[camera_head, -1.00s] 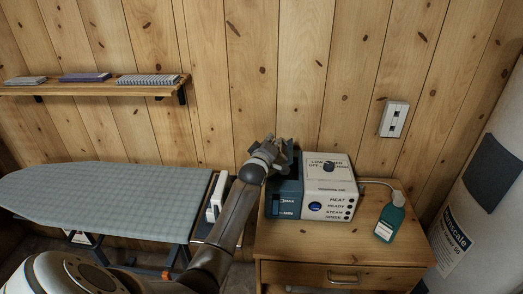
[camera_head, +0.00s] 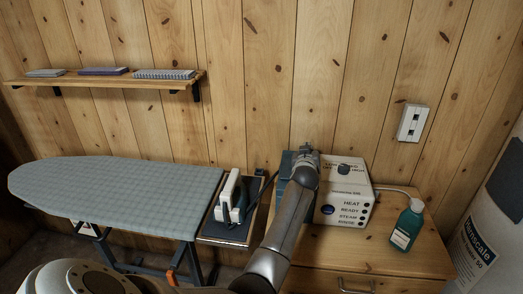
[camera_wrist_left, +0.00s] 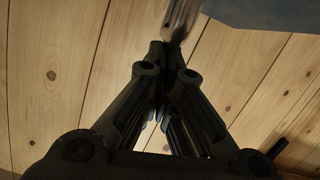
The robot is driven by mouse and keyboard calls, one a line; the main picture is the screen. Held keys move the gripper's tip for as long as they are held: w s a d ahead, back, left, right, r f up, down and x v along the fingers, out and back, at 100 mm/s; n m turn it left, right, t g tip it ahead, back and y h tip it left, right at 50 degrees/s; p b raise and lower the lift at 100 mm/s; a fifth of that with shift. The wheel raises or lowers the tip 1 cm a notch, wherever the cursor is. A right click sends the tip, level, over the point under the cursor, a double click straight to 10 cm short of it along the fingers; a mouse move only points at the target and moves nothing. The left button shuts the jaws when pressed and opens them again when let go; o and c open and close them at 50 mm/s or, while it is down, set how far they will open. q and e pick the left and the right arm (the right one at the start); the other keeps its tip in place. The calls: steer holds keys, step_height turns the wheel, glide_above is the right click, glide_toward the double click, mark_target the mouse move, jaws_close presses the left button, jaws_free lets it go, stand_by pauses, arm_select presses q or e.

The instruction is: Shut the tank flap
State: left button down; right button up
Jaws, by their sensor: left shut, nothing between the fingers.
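The steam station (camera_head: 342,193) stands on the wooden cabinet, with a white front and a dark blue tank side (camera_head: 283,167) at its left. My left gripper (camera_head: 303,149) is at the top of the station, above the boundary of the blue and white parts. The left wrist view shows its fingers (camera_wrist_left: 158,52) shut and empty, their tips close to a shiny metal rod (camera_wrist_left: 180,20). A blue-grey panel (camera_wrist_left: 262,12) is at the top right there; I cannot tell whether it is the tank flap. My arm hides much of the tank side. My right gripper is not in view.
A white iron (camera_head: 232,195) stands on a rest at the right end of the ironing board (camera_head: 120,195). A green bottle (camera_head: 407,226) stands on the cabinet (camera_head: 390,262) right of the station. A wall shelf (camera_head: 110,82) and a socket (camera_head: 414,122) are above.

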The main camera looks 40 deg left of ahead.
arm_select(q)
steer(key=shift+w+d+f, duration=0.1)
steer(key=shift+f, duration=0.05)
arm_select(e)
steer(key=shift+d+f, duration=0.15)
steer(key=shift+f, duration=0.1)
arm_select(q)
steer(key=s+d+r+p, duration=0.1)
steer(key=s+d+r, duration=0.3)
steer(key=s, duration=0.5)
step_height(320, 180, up, 2)
steer(key=shift+r, duration=0.1)
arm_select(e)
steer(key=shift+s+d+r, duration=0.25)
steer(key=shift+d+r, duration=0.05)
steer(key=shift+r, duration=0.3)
